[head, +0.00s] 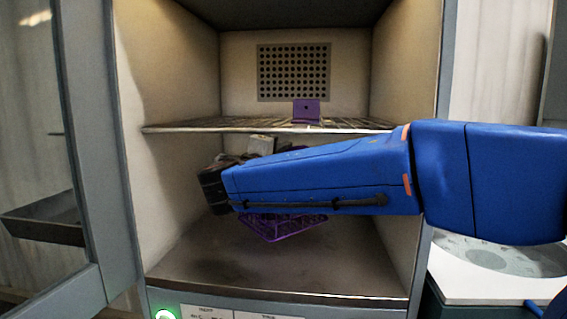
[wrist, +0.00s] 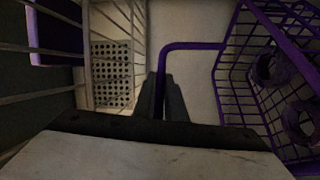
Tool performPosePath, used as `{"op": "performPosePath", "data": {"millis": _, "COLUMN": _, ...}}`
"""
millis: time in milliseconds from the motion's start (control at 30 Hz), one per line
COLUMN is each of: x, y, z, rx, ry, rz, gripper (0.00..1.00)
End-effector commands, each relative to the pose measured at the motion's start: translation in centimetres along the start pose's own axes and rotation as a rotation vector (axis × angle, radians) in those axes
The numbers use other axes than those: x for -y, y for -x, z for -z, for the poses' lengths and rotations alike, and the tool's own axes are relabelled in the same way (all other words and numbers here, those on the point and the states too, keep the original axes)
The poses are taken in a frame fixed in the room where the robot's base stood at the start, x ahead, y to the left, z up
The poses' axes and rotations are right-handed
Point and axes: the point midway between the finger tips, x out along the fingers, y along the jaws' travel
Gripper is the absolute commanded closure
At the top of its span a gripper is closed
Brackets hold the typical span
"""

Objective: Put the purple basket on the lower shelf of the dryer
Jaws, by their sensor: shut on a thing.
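The purple basket (head: 282,229) is a wire mesh basket inside the lower compartment of the dryer (head: 160,215), partly hidden behind my arm in the head view. The wrist view shows its mesh side (wrist: 240,92) at the right, with ring-shaped parts (wrist: 300,122) inside. My gripper (wrist: 160,88) is shut on the basket's purple bar handle. In the head view my arm hides the fingers. The lower shelf (head: 270,272) is the dryer's flat floor, under the basket. I cannot tell whether the basket touches it.
A wire shelf (head: 180,126) crosses the dryer just above my arm, with a small purple plate (head: 307,111) on it. The glass door (head: 85,200) stands open at the left. The front of the lower floor is clear. A perforated panel (head: 293,72) is on the back wall.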

Motion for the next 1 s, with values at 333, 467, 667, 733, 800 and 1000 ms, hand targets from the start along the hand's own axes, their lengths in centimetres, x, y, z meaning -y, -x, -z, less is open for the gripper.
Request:
{"op": "performPosePath", "data": {"millis": 333, "x": 2.8, "y": 0.3, "z": -0.5, "rx": -0.001, "ry": 0.0, "rz": -0.002, "gripper": 1.0}}
{"op": "performPosePath", "data": {"millis": 467, "x": 2.8, "y": 0.3, "z": -0.5, "rx": -0.001, "ry": -0.001, "rz": -0.002, "gripper": 1.0}}
{"op": "performPosePath", "data": {"millis": 667, "x": 3.0, "y": 0.3, "z": -0.5, "rx": -0.001, "ry": -0.001, "rz": -0.002, "gripper": 1.0}}
{"op": "performPosePath", "data": {"millis": 733, "x": 3.1, "y": 0.4, "z": -0.5, "rx": -0.001, "ry": 0.0, "rz": 0.0, "gripper": 0.8}}
{"op": "performPosePath", "data": {"millis": 800, "x": 3.1, "y": 0.4, "z": -0.5, "rx": -0.001, "ry": 0.0, "rz": 0.0, "gripper": 0.71}}
{"op": "performPosePath", "data": {"millis": 1000, "x": 3.1, "y": 0.4, "z": -0.5, "rx": -0.001, "ry": 0.0, "rz": 0.0, "gripper": 0.71}}
